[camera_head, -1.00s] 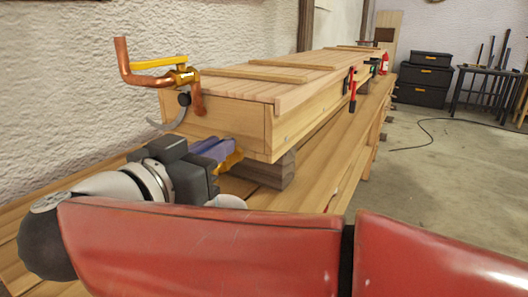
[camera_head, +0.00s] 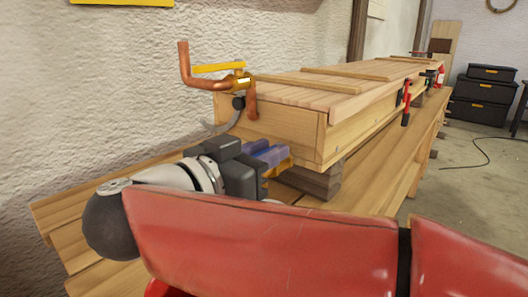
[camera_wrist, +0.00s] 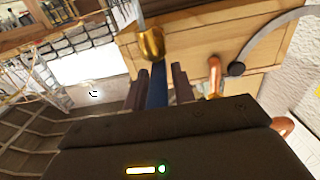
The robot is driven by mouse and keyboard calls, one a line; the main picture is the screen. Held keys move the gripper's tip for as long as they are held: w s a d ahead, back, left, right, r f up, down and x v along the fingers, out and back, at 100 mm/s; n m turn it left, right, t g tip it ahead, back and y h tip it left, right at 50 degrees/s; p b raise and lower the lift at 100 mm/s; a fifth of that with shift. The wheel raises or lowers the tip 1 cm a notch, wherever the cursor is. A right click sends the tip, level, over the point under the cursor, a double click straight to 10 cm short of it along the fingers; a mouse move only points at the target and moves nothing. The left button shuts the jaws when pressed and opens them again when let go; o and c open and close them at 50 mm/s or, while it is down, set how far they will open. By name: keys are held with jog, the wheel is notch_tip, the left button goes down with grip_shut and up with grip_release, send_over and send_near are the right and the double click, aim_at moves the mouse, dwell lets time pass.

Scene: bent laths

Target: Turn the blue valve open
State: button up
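The blue valve's handle (camera_wrist: 157,88) shows in the wrist view as a blue strip between the two fingers of my gripper (camera_wrist: 159,78). Its brass-coloured body (camera_wrist: 151,42) lies just beyond the fingertips. In the head view my gripper (camera_head: 272,152) is low beside the near end of the wooden box, with a yellow-gold part (camera_head: 279,166) of the valve at its tips. The fingers stand apart, one on each side of the handle, with narrow gaps seeming to show. The blue handle is mostly hidden in the head view.
A copper pipe (camera_head: 186,66) with a yellow-handled valve (camera_head: 219,68) rises above my gripper. A curved grey hook (camera_head: 223,127) hangs near it. The long wooden box (camera_head: 268,129) rests on blocks (camera_head: 310,181) on the bench (camera_head: 378,180). Red clamps (camera_head: 406,106) grip its side.

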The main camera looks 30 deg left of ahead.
jog(key=s+a, duration=0.1)
jog(key=s, duration=0.6)
jog(key=shift+s+a, duration=0.2)
jog(key=shift+s, duration=0.15)
dwell(0.5)
